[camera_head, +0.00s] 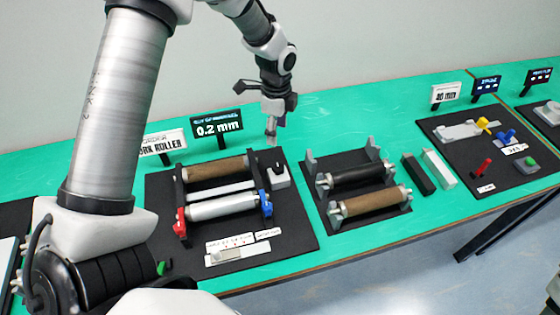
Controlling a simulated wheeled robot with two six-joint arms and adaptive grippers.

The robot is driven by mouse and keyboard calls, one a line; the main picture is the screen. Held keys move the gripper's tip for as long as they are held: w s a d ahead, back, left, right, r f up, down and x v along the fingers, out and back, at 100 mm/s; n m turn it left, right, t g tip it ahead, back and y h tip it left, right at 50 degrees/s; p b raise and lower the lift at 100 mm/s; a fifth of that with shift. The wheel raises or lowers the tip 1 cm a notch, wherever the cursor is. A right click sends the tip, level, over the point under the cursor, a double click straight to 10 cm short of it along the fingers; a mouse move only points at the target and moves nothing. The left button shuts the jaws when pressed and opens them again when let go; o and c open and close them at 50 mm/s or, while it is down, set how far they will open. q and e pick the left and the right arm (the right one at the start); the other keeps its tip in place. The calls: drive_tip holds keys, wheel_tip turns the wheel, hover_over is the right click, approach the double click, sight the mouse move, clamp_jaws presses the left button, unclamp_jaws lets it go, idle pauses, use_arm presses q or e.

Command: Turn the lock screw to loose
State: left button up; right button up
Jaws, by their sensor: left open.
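A small light-grey block with a dark knob on top (279,177) stands at the right rear of the black roller board (290,230); it may carry the lock screw, but I cannot tell for sure. My left gripper (272,134) points down above and slightly behind it, apart from it. The gripper is open and appears empty; its fingertips are small in this view. The board carries a brown roller (217,168) and a silver roller (222,206) in a frame with red (181,222) and blue (266,204) end parts. My right gripper is not in view.
A second black board (335,219) with black and brown rollers stands to the right, beside a black bar (418,174) and a white bar (439,168). A "0.2 mm" sign (217,126) stands behind the first board.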

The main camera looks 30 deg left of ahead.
sight(277, 167)
use_arm(q)
wheel_tip(277, 167, down, 7)
drive_tip(key=b, duration=0.5)
drive_tip(key=shift+r, duration=0.1)
drive_tip(key=shift+w+f, duration=0.1)
drive_tip(key=shift+f, duration=0.35)
wheel_tip(277, 167, down, 7)
drive_tip(key=shift+r+p, duration=0.15)
drive_tip(key=shift+p, duration=0.65)
drive_tip(key=shift+s+r, duration=0.15)
drive_tip(key=shift+s, duration=0.05)
drive_tip(key=shift+c, duration=0.3)
drive_tip(key=c, duration=1.1)
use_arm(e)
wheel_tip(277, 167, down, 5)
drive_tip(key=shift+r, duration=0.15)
